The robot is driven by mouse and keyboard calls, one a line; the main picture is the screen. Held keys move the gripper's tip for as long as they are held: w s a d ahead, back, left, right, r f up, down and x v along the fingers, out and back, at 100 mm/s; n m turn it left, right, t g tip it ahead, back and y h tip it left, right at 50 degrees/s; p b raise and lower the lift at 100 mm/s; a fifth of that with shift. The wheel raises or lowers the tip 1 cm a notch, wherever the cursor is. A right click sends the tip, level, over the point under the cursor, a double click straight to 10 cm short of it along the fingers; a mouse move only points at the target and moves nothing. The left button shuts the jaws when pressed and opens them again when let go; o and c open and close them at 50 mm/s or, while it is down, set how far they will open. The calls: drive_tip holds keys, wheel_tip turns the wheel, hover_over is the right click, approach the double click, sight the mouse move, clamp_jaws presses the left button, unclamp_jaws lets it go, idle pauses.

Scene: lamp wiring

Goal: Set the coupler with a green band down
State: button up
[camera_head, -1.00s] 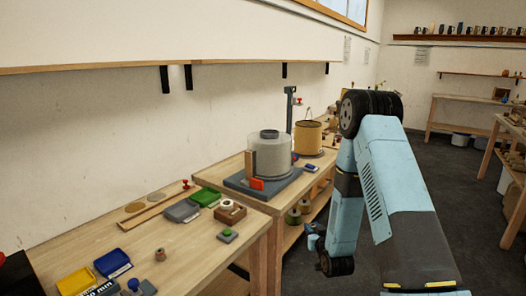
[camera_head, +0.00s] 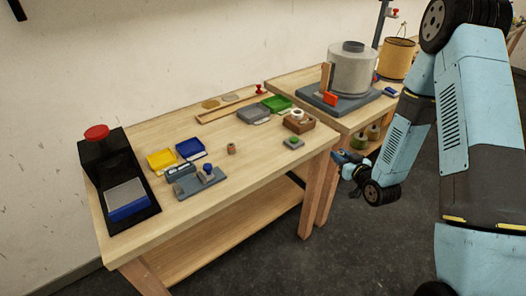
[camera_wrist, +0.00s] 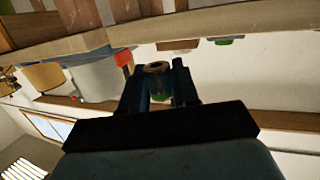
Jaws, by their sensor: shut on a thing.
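My gripper (camera_wrist: 160,88) is shut on a coupler with a green band (camera_wrist: 158,68). In the wrist view the coupler's greyish round top shows between the two dark fingers, with green lower down. In the head view my gripper (camera_head: 346,160) is beyond the right end of the near workbench (camera_head: 240,186), over the floor. The coupler is too small to make out clearly there. A small brown cylindrical piece (camera_head: 231,148) stands upright on the bench, apart from my gripper.
Bare wood lies along the bench's front right. A second bench (camera_head: 357,119) adjoins behind.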

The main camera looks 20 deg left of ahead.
drive_tip(key=s+a+n+g+y, duration=0.5)
drive_tip(key=s+a+g, duration=0.1)
drive_tip(key=s+a, duration=0.5)
drive_tip(key=shift+r+n, duration=0.2)
drive_tip(key=shift+n, duration=0.1)
